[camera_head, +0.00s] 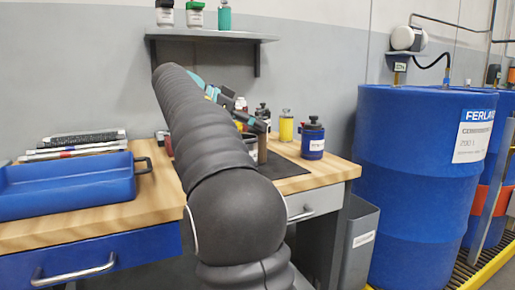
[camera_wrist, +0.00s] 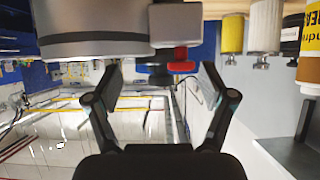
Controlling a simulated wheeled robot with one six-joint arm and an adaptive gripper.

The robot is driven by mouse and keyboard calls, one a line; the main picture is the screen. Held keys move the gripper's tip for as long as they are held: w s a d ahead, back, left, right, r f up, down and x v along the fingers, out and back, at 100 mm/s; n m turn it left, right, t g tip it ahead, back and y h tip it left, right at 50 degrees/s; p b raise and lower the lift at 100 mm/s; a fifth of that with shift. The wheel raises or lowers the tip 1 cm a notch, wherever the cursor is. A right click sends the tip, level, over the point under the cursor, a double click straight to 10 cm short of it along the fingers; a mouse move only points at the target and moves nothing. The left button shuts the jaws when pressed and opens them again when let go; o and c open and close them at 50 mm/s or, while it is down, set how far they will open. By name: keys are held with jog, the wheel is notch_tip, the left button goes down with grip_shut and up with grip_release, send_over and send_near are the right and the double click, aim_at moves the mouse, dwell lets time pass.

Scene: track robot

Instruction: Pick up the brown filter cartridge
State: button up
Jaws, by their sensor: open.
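A brown upright cylinder (camera_head: 262,148), which looks like the filter cartridge, stands at the back of the workbench, partly hidden behind my arm and gripper. I cannot clearly pick it out in the wrist view. My gripper (camera_wrist: 161,82) is open, its two dark fingers spread with nothing held between them. A large grey cylindrical body (camera_wrist: 90,25) and a small part with a red knob (camera_wrist: 182,66) lie just beyond the fingertips. In the head view, my gripper is over the bench near the dark mat, largely hidden by my arm.
A blue bottle (camera_head: 313,138) and a yellow bottle (camera_head: 286,126) stand right of the gripper. A blue tray (camera_head: 65,190) lies at left. A shelf (camera_head: 210,36) with several containers hangs above. Blue drums (camera_head: 415,180) stand at right.

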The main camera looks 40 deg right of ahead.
jog(key=shift+x, duration=0.9)
grip_shut()
jog(key=shift+r, duration=0.1)
jog(key=shift+r, duration=0.55)
jog(key=r, duration=0.1)
jog(key=r+p, duration=0.1)
jog(key=r, duration=0.1)
jog(key=shift+s+r, duration=0.15)
jog(key=shift+s, duration=0.1)
jog(key=s+d+r, duration=0.3)
jog(key=s+r, duration=0.3)
jog(key=s, duration=0.4)
jog(key=shift+s+r, duration=0.25)
jog(key=shift+s, duration=0.1)
